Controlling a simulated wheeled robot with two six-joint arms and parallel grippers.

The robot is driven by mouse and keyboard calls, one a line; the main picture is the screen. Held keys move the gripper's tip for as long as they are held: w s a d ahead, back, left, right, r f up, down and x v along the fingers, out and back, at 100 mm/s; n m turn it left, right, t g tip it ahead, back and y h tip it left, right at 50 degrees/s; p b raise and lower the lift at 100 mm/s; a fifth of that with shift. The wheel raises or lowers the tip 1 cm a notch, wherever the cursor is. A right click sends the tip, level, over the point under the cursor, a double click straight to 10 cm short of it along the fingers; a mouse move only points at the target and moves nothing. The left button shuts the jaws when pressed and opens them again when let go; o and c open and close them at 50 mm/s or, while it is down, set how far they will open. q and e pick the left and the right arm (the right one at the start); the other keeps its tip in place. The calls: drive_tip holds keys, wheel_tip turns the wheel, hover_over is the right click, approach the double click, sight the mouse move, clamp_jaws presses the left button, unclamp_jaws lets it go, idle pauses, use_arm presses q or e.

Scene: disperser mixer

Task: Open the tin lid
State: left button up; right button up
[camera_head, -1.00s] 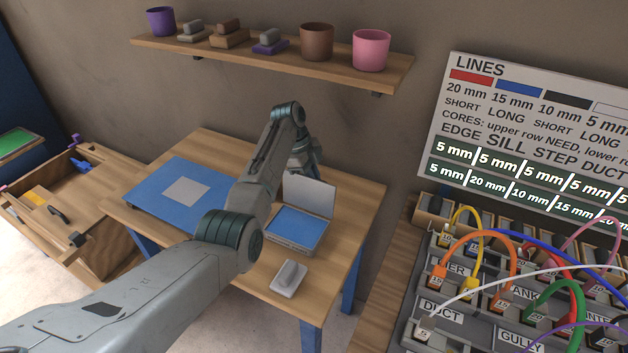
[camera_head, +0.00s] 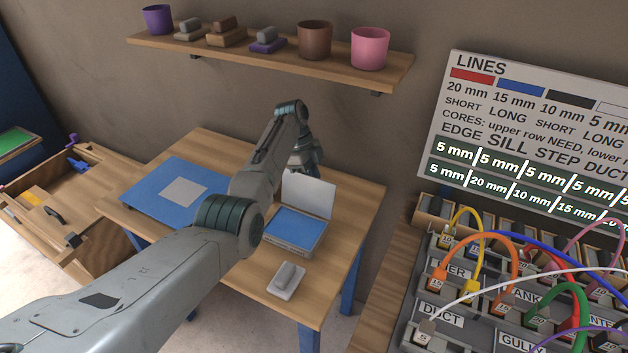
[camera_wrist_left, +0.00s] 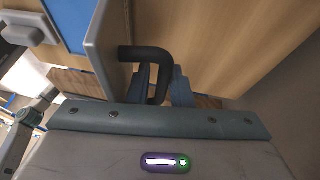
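The tin (camera_head: 293,245) stands on the wooden table, with a blue surface inside its grey rim. Its pale lid (camera_head: 308,196) stands steeply raised along the tin's far edge, so the tin is open. My left gripper (camera_head: 307,170) is behind the lid, partly hidden by my arm and the lid. In the left wrist view the grey lid (camera_wrist_left: 103,45) shows edge-on with a dark bent handle (camera_wrist_left: 150,54). The left fingers (camera_wrist_left: 162,85) are on both sides of the handle; whether they press on it is unclear. My right gripper is not in view.
A grey block on a pale base (camera_head: 287,280) lies in front of the tin. A blue mat (camera_head: 150,195) lies to the left. A shelf (camera_head: 270,66) with cups hangs above. A cable panel (camera_head: 460,325) stands at the right.

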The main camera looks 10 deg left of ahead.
use_arm(q)
drive_tip(key=shift+r, duration=0.15)
drive_tip(key=b+v, duration=0.2)
drive_tip(key=v, duration=0.5)
drive_tip(key=shift+b, duration=0.35)
drive_tip(key=shift+r, duration=0.1)
